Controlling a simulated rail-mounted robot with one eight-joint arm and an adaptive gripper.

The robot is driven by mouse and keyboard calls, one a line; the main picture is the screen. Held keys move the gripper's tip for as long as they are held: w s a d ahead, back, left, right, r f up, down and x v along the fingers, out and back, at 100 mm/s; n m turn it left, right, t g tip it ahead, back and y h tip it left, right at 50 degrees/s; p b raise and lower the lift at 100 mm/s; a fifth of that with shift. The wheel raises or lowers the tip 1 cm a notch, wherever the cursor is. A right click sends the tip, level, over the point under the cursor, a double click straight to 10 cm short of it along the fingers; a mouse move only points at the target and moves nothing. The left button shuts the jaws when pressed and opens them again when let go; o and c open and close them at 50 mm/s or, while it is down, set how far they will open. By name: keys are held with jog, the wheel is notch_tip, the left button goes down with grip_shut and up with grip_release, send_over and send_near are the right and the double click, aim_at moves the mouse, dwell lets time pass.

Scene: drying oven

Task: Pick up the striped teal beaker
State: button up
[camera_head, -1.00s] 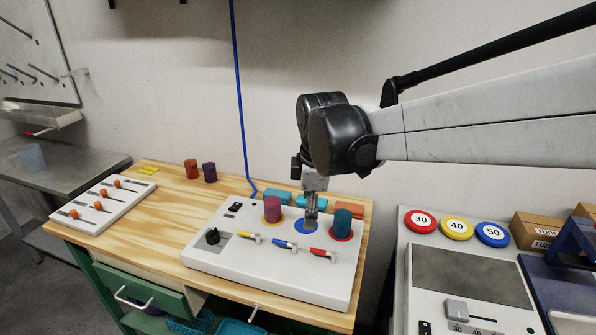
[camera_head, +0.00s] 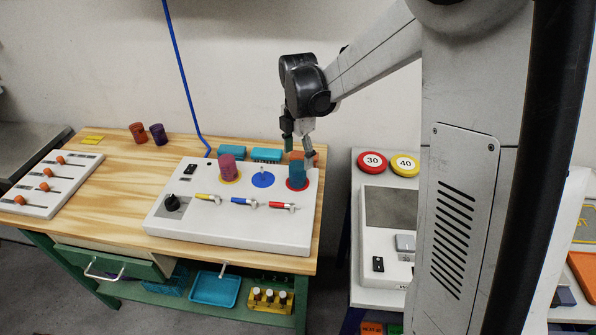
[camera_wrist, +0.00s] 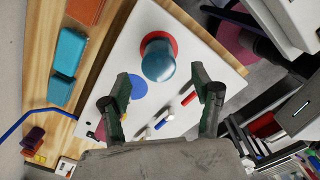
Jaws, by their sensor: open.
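The teal beaker (camera_head: 297,175) stands upright on the red disc (camera_head: 304,186) at the right of the white control panel. Its stripes are too small to make out clearly. In the wrist view the teal beaker (camera_wrist: 158,62) is seen from above on the red disc (camera_wrist: 145,37). My gripper (camera_head: 298,150) is open and empty, pointing down just above and behind the beaker in the head view. In the wrist view the open fingers (camera_wrist: 160,78) are on either side of the beaker's lower edge in the picture, apparently apart from it.
A pink beaker (camera_head: 227,168) stands on the panel's yellow disc, and the blue disc (camera_head: 262,180) is bare. Teal boxes (camera_head: 267,155) and an orange box lie behind the panel (camera_head: 230,232).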

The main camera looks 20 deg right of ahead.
aim_at(298, 175)
jog(key=shift+w+f+p, duration=0.1)
jog(key=shift+f+p, duration=0.3)
jog(key=shift+f, duration=3.75)
jog(key=c, duration=0.9)
jog(key=shift+r, duration=0.1)
jog(key=shift+c, duration=0.2)
